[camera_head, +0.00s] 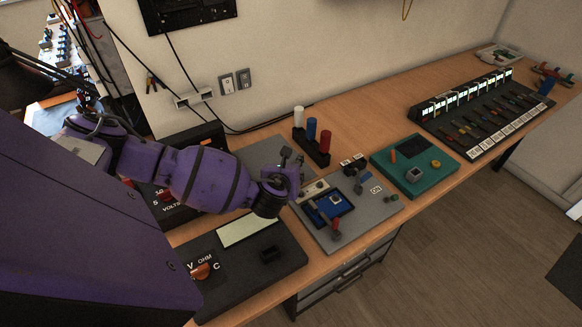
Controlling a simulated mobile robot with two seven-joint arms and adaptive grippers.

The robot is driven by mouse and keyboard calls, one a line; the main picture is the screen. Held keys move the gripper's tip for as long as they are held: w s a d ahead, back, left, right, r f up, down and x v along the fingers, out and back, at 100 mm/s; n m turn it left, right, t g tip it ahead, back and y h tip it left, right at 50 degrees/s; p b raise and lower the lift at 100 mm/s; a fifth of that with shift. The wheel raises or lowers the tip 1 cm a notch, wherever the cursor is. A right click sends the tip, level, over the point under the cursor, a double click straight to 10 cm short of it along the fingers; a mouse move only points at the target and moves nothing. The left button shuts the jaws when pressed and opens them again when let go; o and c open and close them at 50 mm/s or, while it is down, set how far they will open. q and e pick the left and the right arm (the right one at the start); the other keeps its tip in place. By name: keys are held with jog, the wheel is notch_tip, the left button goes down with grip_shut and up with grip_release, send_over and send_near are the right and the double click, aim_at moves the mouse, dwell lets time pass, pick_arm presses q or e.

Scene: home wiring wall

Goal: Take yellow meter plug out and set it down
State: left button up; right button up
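A dark meter (285,285) lies at the near edge of the bench, with a pale display (247,231), an orange knob (201,271) and V, OHM and C marks. A small black raised socket (270,254) sits on its right part. I cannot make out a yellow plug on the meter. My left gripper (291,162) is above the bench, beyond the meter and beside the grey board. Its dark fingers are small and I cannot tell whether they are open. Nothing clearly shows between them. My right gripper is out of view.
A grey board (378,210) with a blue tray and a red-handled tool lies right of the arm. White, blue and red cylinders (312,130) stand behind. A teal board (420,177) and a black rack (485,110) follow. Bare wood (365,118) shows behind the boards.

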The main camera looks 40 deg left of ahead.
pick_arm(q)
jog(key=v, duration=1.2)
jog(key=shift+f, duration=0.1)
dwell(0.6)
